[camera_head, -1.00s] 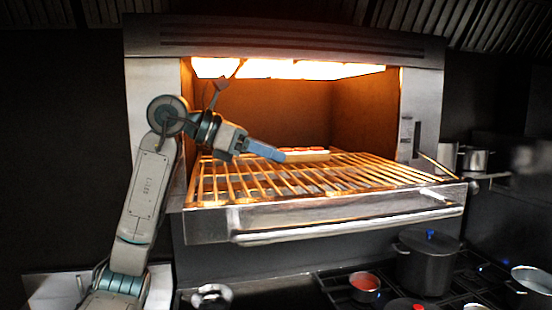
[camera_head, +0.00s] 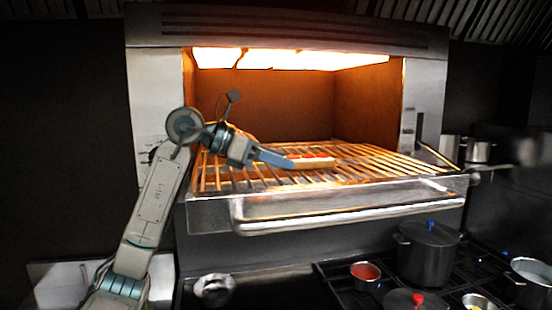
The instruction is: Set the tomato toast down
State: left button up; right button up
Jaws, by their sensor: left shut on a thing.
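The tomato toast (camera_head: 314,162), a flat pale slice with red on top, is over the middle of the wire rack (camera_head: 240,182) of the glowing grill. My left gripper (camera_head: 290,163) reaches in from the left and is shut on the toast's left end. The toast looks level and very close to the bars; I cannot tell whether it touches them. My right gripper is not in view.
The grill's side walls and lit top (camera_head: 290,60) enclose the rack at the back. A front handle bar (camera_head: 350,215) runs below it. A dark lidded pot (camera_head: 428,255) and a small pan of red sauce (camera_head: 366,274) stand on the stove at lower right. The rack's right side is clear.

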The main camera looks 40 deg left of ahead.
pick_arm(q)
jog(key=o, duration=0.8)
jog(key=shift+o, duration=0.8)
jog(key=shift+a, duration=0.1)
jog(key=b+v, duration=0.4)
jog(key=v, duration=0.7)
jog(key=shift+r, duration=0.15)
jog(key=shift+s+a+r, duration=0.2)
jog(key=shift+s+r, duration=0.05)
jog(key=shift+s, duration=0.05)
